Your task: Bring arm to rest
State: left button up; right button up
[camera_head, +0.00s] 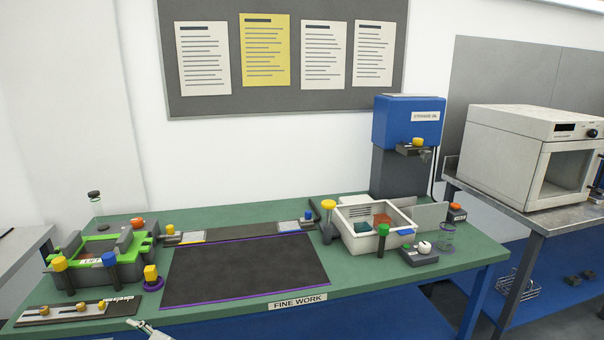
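One of my grippers shows only as a small pale and dark tip (146,329) at the bottom edge, left of centre. It is in front of the green workbench (230,212) and below its front edge, clear of the objects on top. Its fingers are mostly cut off by the frame, so I cannot tell whether it is open or shut, nor for certain which arm it belongs to; it lies on the left side. No second gripper is in view.
A black mat (246,270) lies bare mid-bench. A green and grey fixture (98,252) and a rail with brass knobs (78,309) stand left. A white bin (372,244), blue-headed machine (408,124) and glass jar (446,238) stand right. A white oven (528,155) sits on another table.

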pick_arm(q)
jog(key=s+f+n+h, duration=0.2)
jog(key=s+f+n, duration=0.1)
jog(key=s, duration=0.4)
jog(key=s+f+n+h, duration=0.2)
jog(key=s+f+n, duration=0.15)
jog(key=s, duration=0.35)
jog(key=s+d+r+n+h, duration=0.1)
jog(key=s+d+n+h, duration=0.4)
jog(key=s, duration=0.5)
jog(key=w+d+f+n+t+h, duration=0.2)
jog(key=d+f+h, duration=0.5)
jog(key=d+f, duration=0.6)
jog(key=d+t, duration=0.1)
jog(key=d, duration=0.2)
jog(key=shift+w+f+n, duration=0.15)
jog(key=shift+f+n, duration=0.2)
jog(key=shift+f, duration=0.05)
